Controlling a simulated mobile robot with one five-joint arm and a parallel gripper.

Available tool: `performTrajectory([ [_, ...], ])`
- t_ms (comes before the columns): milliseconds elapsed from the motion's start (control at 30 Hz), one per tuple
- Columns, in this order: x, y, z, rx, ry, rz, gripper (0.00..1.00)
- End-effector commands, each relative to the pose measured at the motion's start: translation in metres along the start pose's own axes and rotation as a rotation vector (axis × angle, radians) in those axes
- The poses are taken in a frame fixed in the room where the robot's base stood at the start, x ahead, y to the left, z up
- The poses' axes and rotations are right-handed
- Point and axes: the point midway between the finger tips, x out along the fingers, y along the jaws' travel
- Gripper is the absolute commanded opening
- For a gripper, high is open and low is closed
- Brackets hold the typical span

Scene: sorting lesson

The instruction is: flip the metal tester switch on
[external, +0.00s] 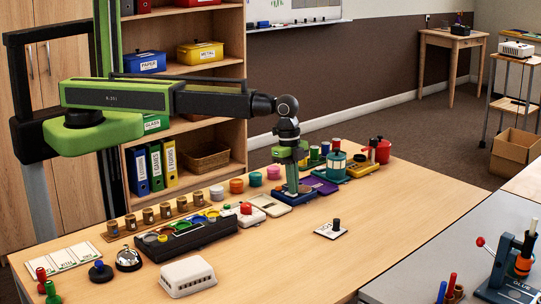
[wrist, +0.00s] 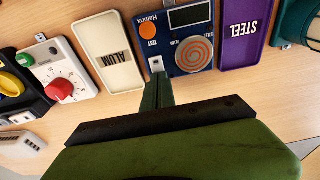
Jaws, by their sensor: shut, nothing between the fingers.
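The metal tester (wrist: 181,69) is a blue box with a dark display, an orange TEST button (wrist: 148,30) and a copper-coloured spiral (wrist: 194,54). A small white switch (wrist: 156,64) sits at its near left corner in the wrist view. My gripper (wrist: 158,84) is shut and empty, its tips right at the switch. I cannot tell whether they touch it, or which way the switch is set. In the external view my gripper (external: 291,190) points straight down over the tester (external: 300,198), hiding part of it.
A cream ALUM tray (wrist: 105,40) lies left of the tester and a purple STEEL tray (wrist: 240,32) right of it. A white device with a red knob (wrist: 62,88) stands farther left.

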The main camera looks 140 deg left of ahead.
Motion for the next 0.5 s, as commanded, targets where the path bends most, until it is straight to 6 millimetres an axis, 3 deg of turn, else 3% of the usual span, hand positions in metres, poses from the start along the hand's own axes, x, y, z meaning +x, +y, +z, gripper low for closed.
performTrajectory([
  [333,0.016,0.0,-0.009,0.001,-0.114,0.001,0.0],
  [500,0.014,0.001,-0.007,0.001,-0.112,0.003,0.0],
])
